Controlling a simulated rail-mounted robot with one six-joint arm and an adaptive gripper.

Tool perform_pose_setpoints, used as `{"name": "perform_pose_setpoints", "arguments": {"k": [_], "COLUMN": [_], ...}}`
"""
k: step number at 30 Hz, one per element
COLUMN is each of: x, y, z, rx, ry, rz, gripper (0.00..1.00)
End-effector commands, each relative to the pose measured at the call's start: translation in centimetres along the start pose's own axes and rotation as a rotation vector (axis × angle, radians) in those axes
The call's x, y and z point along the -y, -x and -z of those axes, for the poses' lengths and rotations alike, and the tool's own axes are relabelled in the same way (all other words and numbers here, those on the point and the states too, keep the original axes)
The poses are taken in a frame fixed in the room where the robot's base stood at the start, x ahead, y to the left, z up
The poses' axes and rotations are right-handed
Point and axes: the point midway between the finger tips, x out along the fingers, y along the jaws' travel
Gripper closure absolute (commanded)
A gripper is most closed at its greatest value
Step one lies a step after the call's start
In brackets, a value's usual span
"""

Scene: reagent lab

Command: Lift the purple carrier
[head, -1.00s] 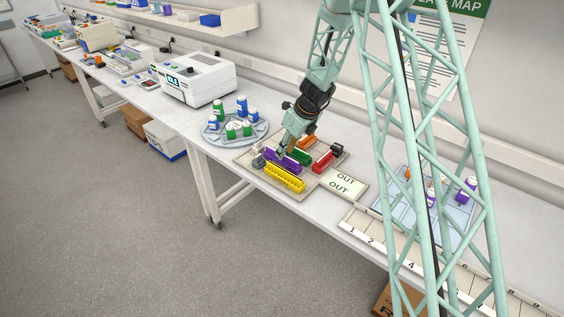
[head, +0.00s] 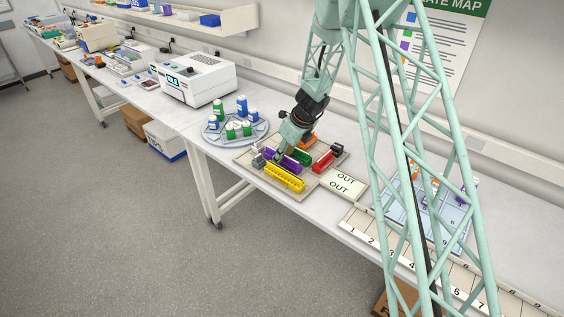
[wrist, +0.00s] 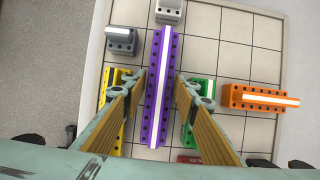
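The purple carrier (wrist: 161,85) is a long bar with a pale strip along its top and holes along its sides. In the wrist view it runs lengthwise between the two fingers of my gripper (wrist: 158,88). The fingers stand apart on either side of it, with a visible gap on each side. In the head view the purple carrier (head: 271,154) lies on the tray, partly hidden by my gripper (head: 279,158), which points down over it. I cannot tell how high the fingertips are above the tray.
A yellow carrier (head: 284,178) lies in front, a green one (head: 301,157) behind, and red (head: 323,161) and orange (wrist: 262,97) ones to the right. Grey (wrist: 121,40) and white (wrist: 169,11) blocks lie near the purple carrier's far end. They share a gridded tray (head: 309,182) beside an OUT plate (head: 343,184).

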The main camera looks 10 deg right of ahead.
Motion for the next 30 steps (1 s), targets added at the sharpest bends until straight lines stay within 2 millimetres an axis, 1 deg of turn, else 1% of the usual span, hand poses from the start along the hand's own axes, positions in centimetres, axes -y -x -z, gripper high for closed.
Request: {"name": "perform_pose_setpoints", "arguments": {"k": [4, 19, 20, 25, 30], "x": [0.01, 0.01, 0.01, 0.0, 0.02], "y": [-0.39, -0.36, -0.36, -0.35, -0.33], "z": [-0.01, -0.03, -0.03, -0.03, -0.05], "rx": [0.0, 0.0, 0.0, 0.0, 0.0], "ry": [0.0, 0.001, 0.001, 0.001, 0.001], "rz": [0.0, 0.0, 0.0, 0.0, 0.001], "gripper": [0.73, 0.73, 0.74, 0.89, 0.89]}}
